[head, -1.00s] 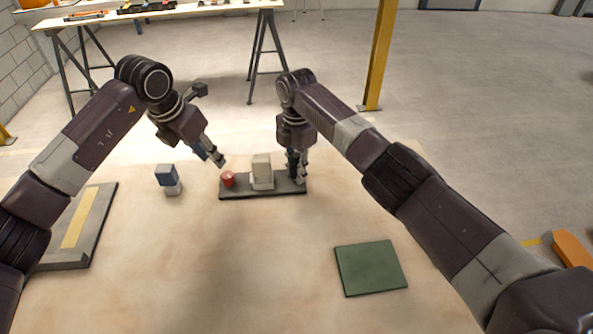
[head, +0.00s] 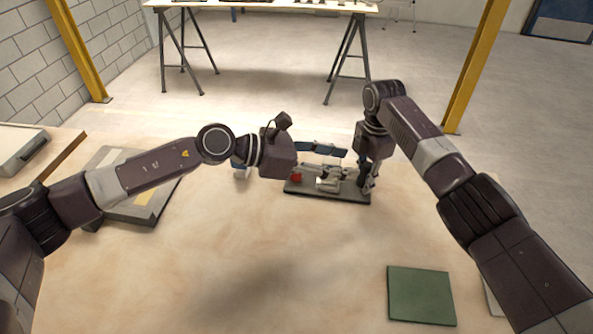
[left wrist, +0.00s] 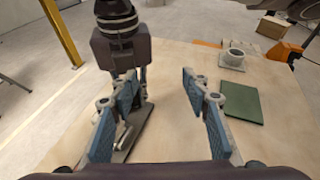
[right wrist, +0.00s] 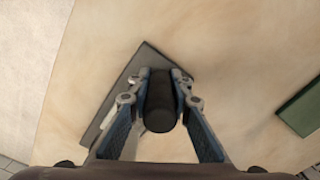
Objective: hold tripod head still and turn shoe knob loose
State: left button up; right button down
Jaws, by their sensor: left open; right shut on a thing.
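The pale tripod head (head: 327,184) sits on a dark base plate (head: 345,196), partly hidden by my left gripper. A red knob (head: 296,177) is at its left. My left gripper (head: 338,163) is open and points right, over the plate. In the left wrist view its blue fingers (left wrist: 160,82) are wide apart with nothing between them. My right gripper (head: 367,184) is low at the plate's right end. In the right wrist view it is shut on a dark cylinder (right wrist: 160,108), above the plate (right wrist: 97,125). I cannot tell which of these parts is the shoe knob.
A green mat (head: 421,295) lies at the front right. A grey panel with a yellow strip (head: 147,206) lies at the left. A small block (head: 241,172) stands partly behind my left wrist. In the left wrist view a pale ring-topped part (left wrist: 234,58) is past the green mat.

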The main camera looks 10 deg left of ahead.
pick_arm(q)
jog(key=a+n+t, duration=0.2)
jog(key=t, duration=0.1)
jog(key=n+t+y, duration=0.4)
jog(key=n+y, duration=0.2)
send_near(296, 173)
jog(key=shift+s+a+r, duration=0.1)
jog(key=shift+a+r, duration=0.1)
jog(key=shift+f+y, duration=0.2)
jog(key=shift+y, duration=0.1)
jog(key=x, duration=1.1)
jog(key=shift+w+d, duration=0.1)
jog(key=shift+w, duration=0.3)
grip_shut()
